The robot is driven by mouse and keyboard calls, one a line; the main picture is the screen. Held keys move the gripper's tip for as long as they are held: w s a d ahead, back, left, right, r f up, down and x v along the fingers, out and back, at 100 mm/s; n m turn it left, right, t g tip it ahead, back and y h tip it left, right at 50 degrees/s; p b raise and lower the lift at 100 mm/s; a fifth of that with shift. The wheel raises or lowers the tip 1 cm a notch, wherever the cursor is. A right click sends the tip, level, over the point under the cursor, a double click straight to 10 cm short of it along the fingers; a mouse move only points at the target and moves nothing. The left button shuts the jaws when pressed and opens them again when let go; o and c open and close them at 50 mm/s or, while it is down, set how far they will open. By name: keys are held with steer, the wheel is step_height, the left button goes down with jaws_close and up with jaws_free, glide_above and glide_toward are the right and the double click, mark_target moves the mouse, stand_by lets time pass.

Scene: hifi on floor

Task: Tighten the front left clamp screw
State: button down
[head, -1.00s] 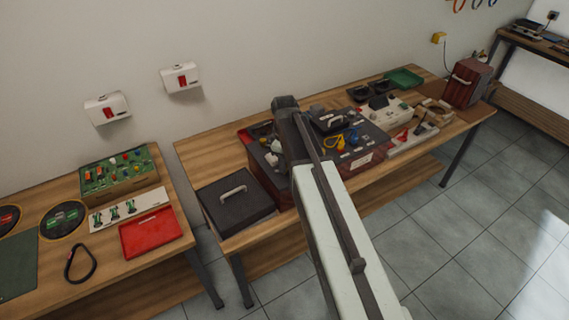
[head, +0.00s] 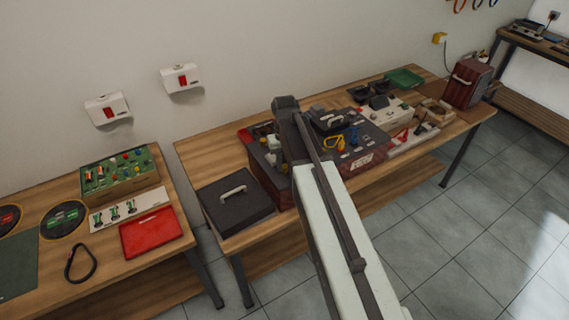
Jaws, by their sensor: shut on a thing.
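The large box with a dark top panel (head: 362,152) and reddish sides stands at the middle of the right-hand bench. My arm crosses in front of its left part. The dark end of my arm is over the box, and my gripper's fingers are hidden behind it. Small pale and coloured parts (head: 271,158) show at the left of my arm, inside the box's left section. They are too small to tell which is the front left clamp screw, and it may be hidden by my arm.
A dark case with a pale handle (head: 235,202) lies left of the box. A grey-white device (head: 391,111) and a reddish case (head: 468,84) stand to the right. The left bench holds a green component board (head: 120,172) and a red tray (head: 150,232). A floor gap separates the benches.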

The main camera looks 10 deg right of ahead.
mark_target(284, 166)
steer(key=m, duration=0.6)
steer(key=shift+a, duration=0.1)
steer(key=m, duration=0.5)
steer(key=shift+m, duration=0.3)
stand_by(0.3)
steer(key=c, duration=1.2)
jaws_free()
steer(key=shift+r, duration=0.15)
step_height(284, 166, up, 8)
steer(key=p, duration=0.8)
steer(key=shift+f, duration=0.25)
